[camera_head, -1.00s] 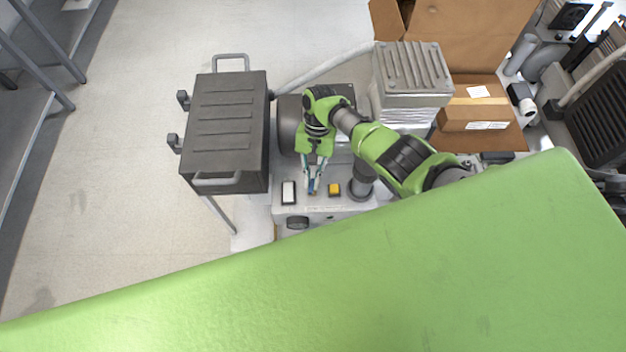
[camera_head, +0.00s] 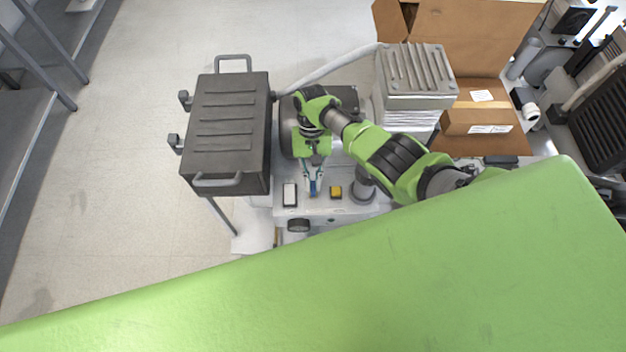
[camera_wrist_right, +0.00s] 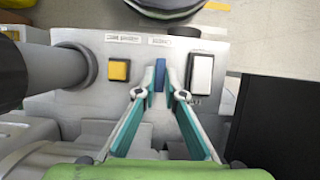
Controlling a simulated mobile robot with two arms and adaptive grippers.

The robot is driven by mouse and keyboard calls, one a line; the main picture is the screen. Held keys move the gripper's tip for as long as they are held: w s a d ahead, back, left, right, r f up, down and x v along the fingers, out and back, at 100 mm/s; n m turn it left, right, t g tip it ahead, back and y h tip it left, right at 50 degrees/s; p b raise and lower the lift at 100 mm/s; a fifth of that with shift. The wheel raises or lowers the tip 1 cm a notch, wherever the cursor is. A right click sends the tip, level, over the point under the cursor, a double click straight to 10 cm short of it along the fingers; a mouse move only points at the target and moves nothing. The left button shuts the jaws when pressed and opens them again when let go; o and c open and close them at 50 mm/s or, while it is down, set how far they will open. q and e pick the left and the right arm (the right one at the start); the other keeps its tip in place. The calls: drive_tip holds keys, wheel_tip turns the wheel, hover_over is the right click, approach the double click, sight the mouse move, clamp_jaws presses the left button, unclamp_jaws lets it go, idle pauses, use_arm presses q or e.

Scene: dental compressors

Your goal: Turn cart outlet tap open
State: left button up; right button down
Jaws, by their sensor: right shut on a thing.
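The cart outlet tap shows as a small blue handle (camera_head: 313,187) on the light grey panel (camera_head: 325,208) of the cart. It also shows as an upright blue piece (camera_wrist_right: 160,75) in the right wrist view. My right gripper (camera_head: 313,180) reaches down over the panel, and its fingertips are closed on the sides of the blue handle. In the wrist view the two teal fingers (camera_wrist_right: 160,95) converge on it. The fingertips partly hide the handle's base. My left gripper is not in view.
A yellow button (camera_head: 335,192) and a white rocker switch (camera_head: 290,194) flank the handle closely. A grey pipe (camera_head: 362,185) rises on the right. A dark ribbed case (camera_head: 228,120) stands left. Cardboard boxes (camera_head: 485,110) lie at the back right. Open floor is at far left.

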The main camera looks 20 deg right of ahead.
drive_tip(key=c, duration=2.1)
unclamp_jaws()
drive_tip(key=shift+c, duration=0.2)
drive_tip(key=v, duration=1.2)
drive_tip(key=shift+s+f, duration=0.1)
